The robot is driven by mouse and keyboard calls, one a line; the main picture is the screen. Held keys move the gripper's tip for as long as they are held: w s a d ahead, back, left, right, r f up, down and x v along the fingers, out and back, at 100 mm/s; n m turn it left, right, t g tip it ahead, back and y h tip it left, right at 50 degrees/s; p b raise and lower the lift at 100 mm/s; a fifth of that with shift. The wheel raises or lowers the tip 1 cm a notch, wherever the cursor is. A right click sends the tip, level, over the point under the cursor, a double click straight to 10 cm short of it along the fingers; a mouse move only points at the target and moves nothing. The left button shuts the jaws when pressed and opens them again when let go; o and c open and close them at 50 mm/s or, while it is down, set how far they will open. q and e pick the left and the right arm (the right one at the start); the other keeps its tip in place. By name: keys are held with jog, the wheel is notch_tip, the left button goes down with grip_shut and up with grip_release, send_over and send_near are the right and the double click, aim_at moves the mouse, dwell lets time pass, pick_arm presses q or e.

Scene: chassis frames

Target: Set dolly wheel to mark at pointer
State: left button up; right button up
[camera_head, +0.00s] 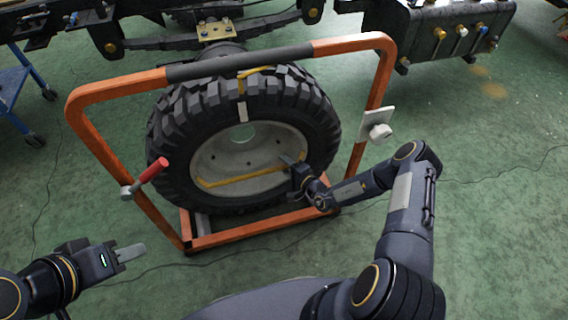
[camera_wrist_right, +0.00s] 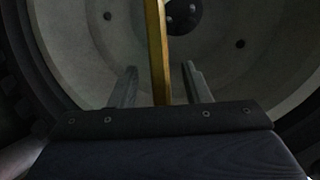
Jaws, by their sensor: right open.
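The dolly wheel (camera_head: 318,117), a black knobbly tire with a grey rim (camera_head: 228,157), stands upright in an orange dolly frame (camera_head: 89,132). A white mark (camera_head: 242,112) is on the tire near the top. A yellow strip (camera_head: 243,83), possibly the pointer, shows above it, slightly apart. A yellow bar (camera_head: 240,179) crosses the lower rim. My right gripper (camera_head: 287,161) is open at the rim's right side; in the right wrist view the yellow bar (camera_wrist_right: 156,45) runs between its fingers, contact unclear. My left gripper (camera_head: 132,254) is low at the left, away from the wheel, its opening unclear.
A red handle (camera_head: 154,169) sticks out from the frame's left post, and a white bracket with a knob (camera_head: 377,130) is on its right post. A truck chassis (camera_head: 440,35) stands behind. A blue cart (camera_head: 14,85) is at far left. Thin cables cross the green floor.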

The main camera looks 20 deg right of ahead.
jog(key=p+v, duration=0.2)
jog(key=v, duration=0.5)
jog(key=shift+w, duration=0.15)
